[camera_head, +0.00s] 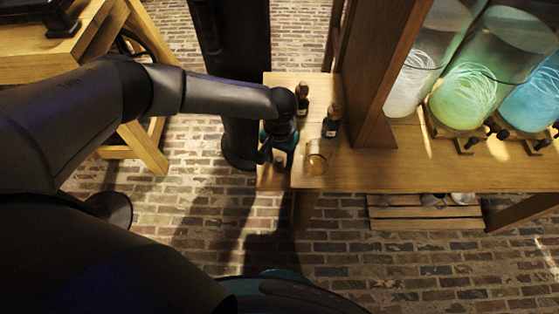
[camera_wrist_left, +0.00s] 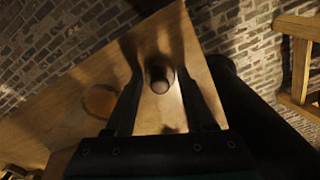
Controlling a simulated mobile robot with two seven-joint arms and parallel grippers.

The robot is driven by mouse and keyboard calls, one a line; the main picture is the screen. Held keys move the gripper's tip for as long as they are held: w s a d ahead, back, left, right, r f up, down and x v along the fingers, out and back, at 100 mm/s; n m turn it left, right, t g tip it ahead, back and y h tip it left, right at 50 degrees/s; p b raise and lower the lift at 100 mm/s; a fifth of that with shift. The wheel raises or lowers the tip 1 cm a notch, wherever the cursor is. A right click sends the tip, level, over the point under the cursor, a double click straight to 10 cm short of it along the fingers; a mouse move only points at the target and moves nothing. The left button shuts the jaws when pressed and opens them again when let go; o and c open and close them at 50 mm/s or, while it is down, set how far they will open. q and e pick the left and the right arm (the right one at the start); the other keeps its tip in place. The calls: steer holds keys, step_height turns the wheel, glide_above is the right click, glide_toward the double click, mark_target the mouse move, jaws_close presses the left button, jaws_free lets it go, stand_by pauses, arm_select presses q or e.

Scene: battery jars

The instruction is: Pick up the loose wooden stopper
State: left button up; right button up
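The loose wooden stopper (camera_head: 280,160) is a small brown piece near the left end of the wooden bench. It also shows in the left wrist view (camera_wrist_left: 159,80), between the two dark fingers. My left gripper (camera_head: 277,154) is over it, pointing down. In the left wrist view the left gripper (camera_wrist_left: 160,75) is open, with a finger on each side of the stopper and room between. I cannot tell how far down the fingers reach. My right gripper is not in view.
A wooden post (camera_head: 385,85) and large glowing glass jars (camera_head: 463,95) are farther right. The bench edge is close to the stopper.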

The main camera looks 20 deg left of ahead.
arm_select(q)
jaws_close()
steer(key=shift+r, duration=0.1)
stand_by(0.3)
